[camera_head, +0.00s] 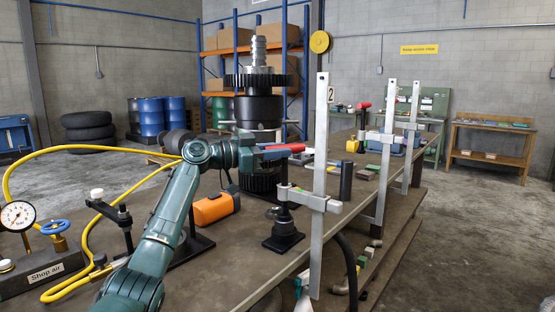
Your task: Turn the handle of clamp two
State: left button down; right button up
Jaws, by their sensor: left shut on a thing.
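A red handle (292,147) lies roughly level above the screw. My left gripper (270,154) comes in from the left and is shut on the red handle. The fingers hide part of the handle, and the exact grip is small in view. My right gripper is not in view.
A black gear stack (258,110) stands behind my left gripper. An orange box-like object (215,208) lies below the arm. A yellow hose (85,150) loops at left near a gauge (17,215). More clamps (388,150) stand farther along the table edge.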

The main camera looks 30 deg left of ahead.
pick_arm(q)
jog(key=c, duration=1.3)
grip_release()
